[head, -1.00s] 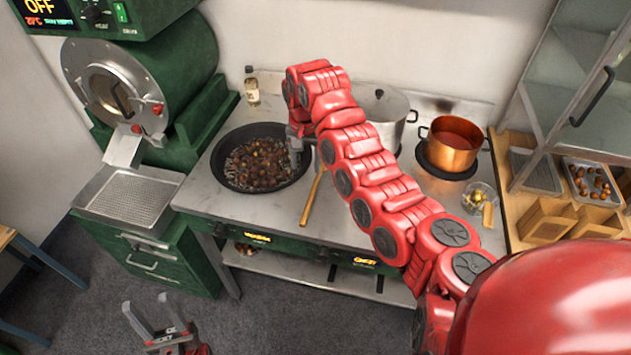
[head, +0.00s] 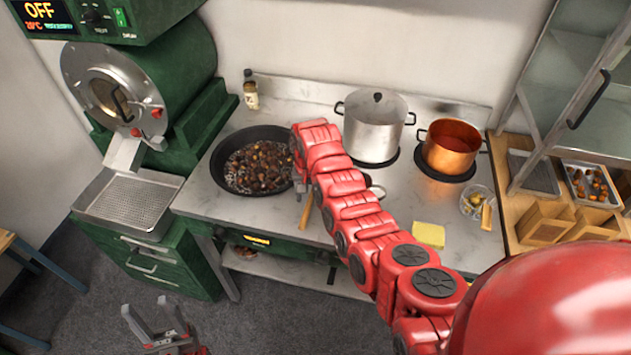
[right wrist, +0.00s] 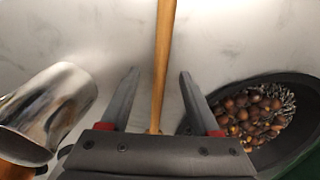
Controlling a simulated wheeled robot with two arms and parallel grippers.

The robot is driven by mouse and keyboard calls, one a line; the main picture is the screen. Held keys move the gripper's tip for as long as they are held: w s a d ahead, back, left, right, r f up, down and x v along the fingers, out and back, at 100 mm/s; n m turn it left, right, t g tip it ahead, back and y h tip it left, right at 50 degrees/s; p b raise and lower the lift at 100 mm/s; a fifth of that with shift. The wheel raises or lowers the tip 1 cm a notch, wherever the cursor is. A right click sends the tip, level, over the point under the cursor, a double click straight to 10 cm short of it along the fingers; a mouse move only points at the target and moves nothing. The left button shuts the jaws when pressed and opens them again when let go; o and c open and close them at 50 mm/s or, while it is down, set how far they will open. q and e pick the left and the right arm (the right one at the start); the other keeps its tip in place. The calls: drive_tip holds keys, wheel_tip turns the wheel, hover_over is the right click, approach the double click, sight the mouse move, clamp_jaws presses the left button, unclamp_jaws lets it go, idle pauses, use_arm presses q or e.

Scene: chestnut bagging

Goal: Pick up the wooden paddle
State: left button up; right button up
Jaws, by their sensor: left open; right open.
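The wooden paddle (head: 306,212) lies by the pan, with its lower handle end showing near the stove's front edge; my right arm hides the rest in the head view. In the right wrist view its light-brown handle (right wrist: 164,50) runs lengthwise between the two fingers. My right gripper (right wrist: 159,73) is open over it, with a gap on both sides. I cannot tell how far the fingers reach down around it. In the head view the right gripper (head: 300,180) is at the pan's right rim, partly hidden. My left gripper (head: 153,318) is open and empty, low over the floor.
The black pan (head: 222,178) of chestnuts is left of the paddle. A lidded steel pot (head: 374,130) and a copper pot (head: 451,150) stand behind and right. A metal cup (right wrist: 50,105) shows beside the right gripper.

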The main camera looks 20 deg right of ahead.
drive_tip(key=shift+f, duration=0.55)
clamp_jaws()
drive_tip(key=shift+r, duration=0.1)
